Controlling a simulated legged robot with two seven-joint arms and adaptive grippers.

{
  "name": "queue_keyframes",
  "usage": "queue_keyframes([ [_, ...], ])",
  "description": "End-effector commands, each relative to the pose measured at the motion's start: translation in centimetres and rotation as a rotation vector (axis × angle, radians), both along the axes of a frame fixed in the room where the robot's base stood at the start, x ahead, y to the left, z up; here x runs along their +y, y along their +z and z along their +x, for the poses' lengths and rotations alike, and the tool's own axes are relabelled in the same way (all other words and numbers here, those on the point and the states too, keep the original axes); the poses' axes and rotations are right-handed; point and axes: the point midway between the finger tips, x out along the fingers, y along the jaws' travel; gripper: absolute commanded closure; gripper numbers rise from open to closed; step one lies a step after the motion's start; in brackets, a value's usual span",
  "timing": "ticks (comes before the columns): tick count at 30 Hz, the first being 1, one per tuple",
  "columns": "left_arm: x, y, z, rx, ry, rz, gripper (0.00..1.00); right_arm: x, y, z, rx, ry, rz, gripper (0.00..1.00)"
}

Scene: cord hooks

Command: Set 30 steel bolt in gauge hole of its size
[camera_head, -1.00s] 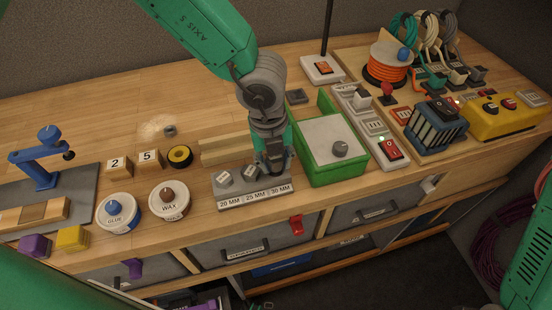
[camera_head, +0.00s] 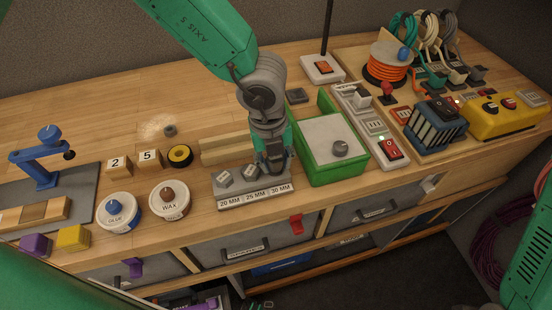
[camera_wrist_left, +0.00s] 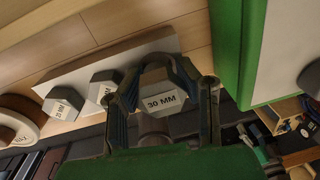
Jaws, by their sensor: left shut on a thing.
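The grey bolt gauge (camera_head: 226,196) lies near the bench's front edge, with 20 MM, 25 MM and 30 MM labels along its front. Two steel bolts, one at the 20 MM place (camera_head: 223,177) and one at the 25 MM place (camera_head: 250,170), stand in it. My left gripper (camera_head: 275,170) is over the 30 MM end. In the left wrist view, the fingers close around the hexagonal head of the 30 steel bolt (camera_wrist_left: 162,88), marked 30 MM. The fingers hide the bolt's lower part in the head view, so I cannot tell how deep it sits. My right gripper is out of view.
A green box (camera_head: 335,178) with a grey knob on its pale lid stands close to the right of my left gripper. Wooden strips (camera_head: 222,150) lie behind the gauge. A wax tin (camera_head: 170,203) and a glue tin (camera_head: 117,214) stand to its left.

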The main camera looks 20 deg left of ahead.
Motion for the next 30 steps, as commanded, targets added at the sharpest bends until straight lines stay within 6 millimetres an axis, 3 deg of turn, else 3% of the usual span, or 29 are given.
queue_keyframes([
  [30,-0.01,0.19,0.03,-0.001,0.0,0.0,1.0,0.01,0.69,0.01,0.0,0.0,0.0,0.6],
])
